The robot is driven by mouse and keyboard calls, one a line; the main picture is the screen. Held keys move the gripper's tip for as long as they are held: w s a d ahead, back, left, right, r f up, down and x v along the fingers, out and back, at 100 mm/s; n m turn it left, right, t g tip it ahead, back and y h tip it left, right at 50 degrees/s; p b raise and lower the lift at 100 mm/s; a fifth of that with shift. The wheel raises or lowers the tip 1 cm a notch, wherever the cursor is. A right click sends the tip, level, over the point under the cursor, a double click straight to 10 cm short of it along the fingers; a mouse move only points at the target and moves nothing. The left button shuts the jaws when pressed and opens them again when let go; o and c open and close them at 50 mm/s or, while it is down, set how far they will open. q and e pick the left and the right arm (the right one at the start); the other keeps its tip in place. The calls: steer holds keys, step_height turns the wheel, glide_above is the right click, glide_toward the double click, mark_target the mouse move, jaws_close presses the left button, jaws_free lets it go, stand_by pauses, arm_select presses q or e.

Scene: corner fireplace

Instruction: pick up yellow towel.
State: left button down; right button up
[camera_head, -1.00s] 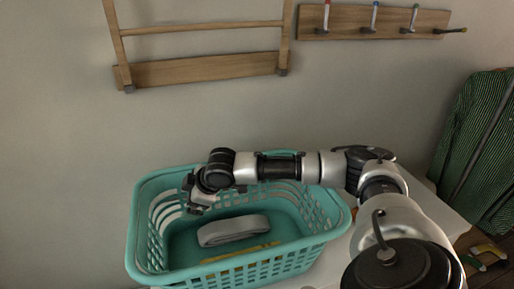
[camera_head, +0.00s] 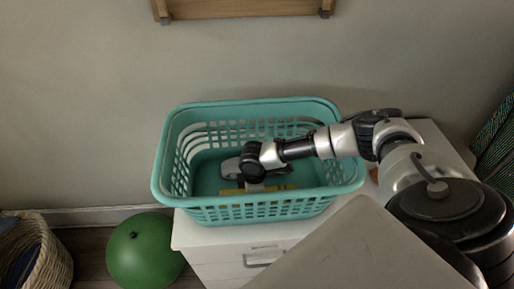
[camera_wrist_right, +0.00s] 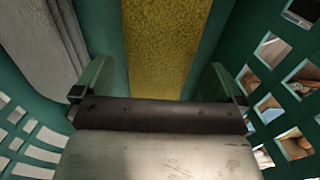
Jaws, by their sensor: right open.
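The yellow towel (camera_head: 280,188) lies on the floor of the teal laundry basket (camera_head: 270,211), partly hidden by my right wrist in the head view. In the right wrist view the yellow towel (camera_wrist_right: 168,45) runs as a long strip between my fingers. My right gripper (camera_wrist_right: 153,82) is open, low inside the basket, with a finger on each side of the towel and visible gaps to it. In the head view the right gripper's fingers are hidden below the wrist. My left gripper is not in view.
A folded grey towel (camera_head: 230,169) lies beside the yellow one; it also shows in the wrist view (camera_wrist_right: 38,40). Perforated basket walls surround the gripper. The basket stands on a white cabinet (camera_head: 216,250). A green ball (camera_head: 143,252) and wicker basket (camera_head: 50,262) are on the floor.

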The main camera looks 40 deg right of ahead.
steer(key=shift+f, duration=1.55)
steer(key=shift+c, duration=0.2)
steer(key=c, duration=0.8)
